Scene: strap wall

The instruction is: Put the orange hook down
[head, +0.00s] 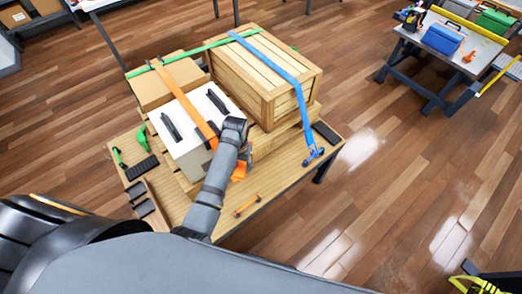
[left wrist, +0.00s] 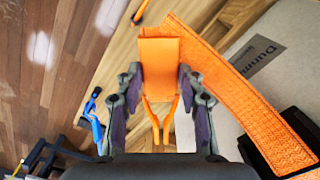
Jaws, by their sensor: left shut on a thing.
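My left gripper (head: 239,166) is at the front right side of the white box (head: 196,150), above the wooden platform. In the left wrist view its two fingers (left wrist: 160,84) are closed around the orange hook (left wrist: 155,122), a forked orange wire end below a flat orange piece. The orange strap (left wrist: 235,85) runs from there up beside the box. In the head view the orange strap (head: 190,108) lies across the white box's top, and a little orange shows beside the gripper. The hook itself is mostly hidden there by my arm. My right gripper is not in view.
A wooden crate (head: 262,78) with a blue strap (head: 270,60) and a cardboard box (head: 165,80) stand behind. A green strap (head: 190,52) crosses them. A small orange-and-black piece (head: 246,206) lies on the platform's front edge (head: 275,190). A worktable with tools (head: 455,45) is at the far right.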

